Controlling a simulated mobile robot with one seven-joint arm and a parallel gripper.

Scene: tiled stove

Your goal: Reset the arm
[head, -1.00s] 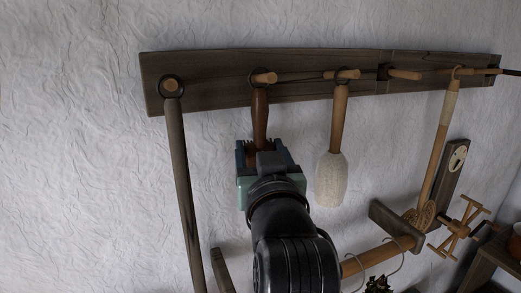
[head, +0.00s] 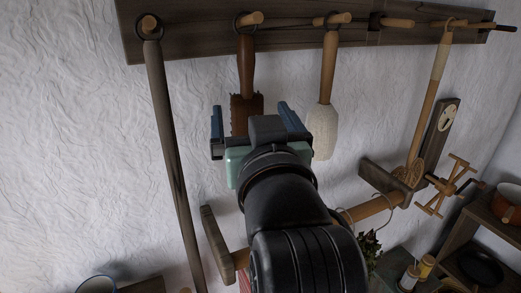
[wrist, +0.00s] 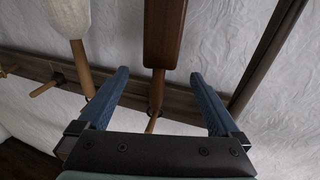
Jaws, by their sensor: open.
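My gripper (head: 250,120) is in front of the wall, below the peg rail. Its two blue fingers are spread wide apart and hold nothing. A brown wooden utensil (head: 246,70) hangs from a ring on a peg just beyond the fingers. In the wrist view my gripper (wrist: 158,95) is open, with the dark brown utensil (wrist: 164,35) showing between and beyond the fingertips. The lower end of the utensil is partly hidden behind my gripper in the head view.
The wooden rail (head: 195,35) holds several hanging tools. A long dark pole (head: 165,130) hangs at left, a white-headed brush (head: 322,130) at right. A wooden bar (head: 375,207) runs below, right of my arm. A shelf (head: 455,240) stands at lower right.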

